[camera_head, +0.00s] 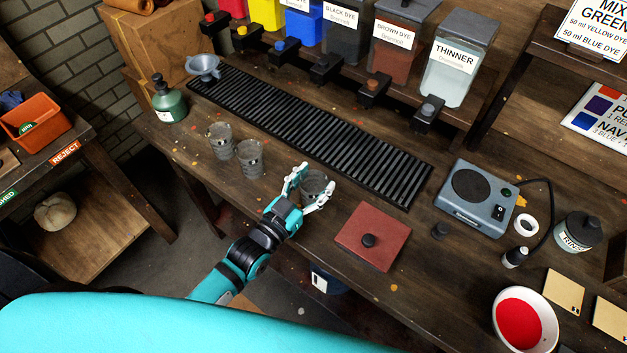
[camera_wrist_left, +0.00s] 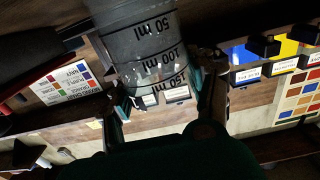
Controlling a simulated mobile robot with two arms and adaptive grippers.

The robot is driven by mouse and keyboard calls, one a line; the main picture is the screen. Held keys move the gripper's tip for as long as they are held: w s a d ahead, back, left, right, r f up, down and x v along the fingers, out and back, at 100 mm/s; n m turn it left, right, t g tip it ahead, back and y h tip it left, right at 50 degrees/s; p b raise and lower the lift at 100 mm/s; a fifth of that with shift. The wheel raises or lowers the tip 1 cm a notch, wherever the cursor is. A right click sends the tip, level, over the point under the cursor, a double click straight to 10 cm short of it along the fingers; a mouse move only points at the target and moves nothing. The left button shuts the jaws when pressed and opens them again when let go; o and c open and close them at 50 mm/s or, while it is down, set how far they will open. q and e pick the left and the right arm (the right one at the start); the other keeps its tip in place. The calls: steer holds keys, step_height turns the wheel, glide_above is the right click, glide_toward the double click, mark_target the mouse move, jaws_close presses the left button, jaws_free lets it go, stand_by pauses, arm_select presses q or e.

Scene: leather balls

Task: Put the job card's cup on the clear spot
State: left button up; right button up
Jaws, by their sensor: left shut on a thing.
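My left gripper (camera_head: 317,181) is shut on a clear grey measuring cup (camera_head: 314,186), with its fingers around the cup's sides. The cup is at the bench's front, between the ribbed black mat and a dark red square plate (camera_head: 368,240). I cannot tell whether it touches the bench. In the left wrist view the cup (camera_wrist_left: 140,42) fills the upper middle, with 50, 100 and 150 ml marks. Two similar cups (camera_head: 220,140) (camera_head: 250,158) stand to the left. A card reading MIX GREEN (camera_head: 592,28) is at the top right. My right gripper is not in view.
The ribbed black mat (camera_head: 310,130) runs below several dye dispensers and a thinner tank (camera_head: 458,65). A green bottle (camera_head: 168,100) and grey funnel (camera_head: 203,68) are left. A hotplate-like device (camera_head: 478,198) and a white bowl of red (camera_head: 526,322) are right.

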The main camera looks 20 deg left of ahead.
arm_select(q)
steer(key=shift+f, duration=0.2)
steer(key=o, duration=1.1)
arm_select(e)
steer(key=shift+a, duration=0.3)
arm_select(q)
steer(key=shift+r, duration=0.1)
steer(key=shift+r, duration=0.15)
steer(key=shift+s+a, duration=0.15)
steer(key=shift+s, duration=0.15)
steer(key=b+v, duration=0.2)
steer(key=v, duration=0.9)
steer(key=shift+s, duration=0.2)
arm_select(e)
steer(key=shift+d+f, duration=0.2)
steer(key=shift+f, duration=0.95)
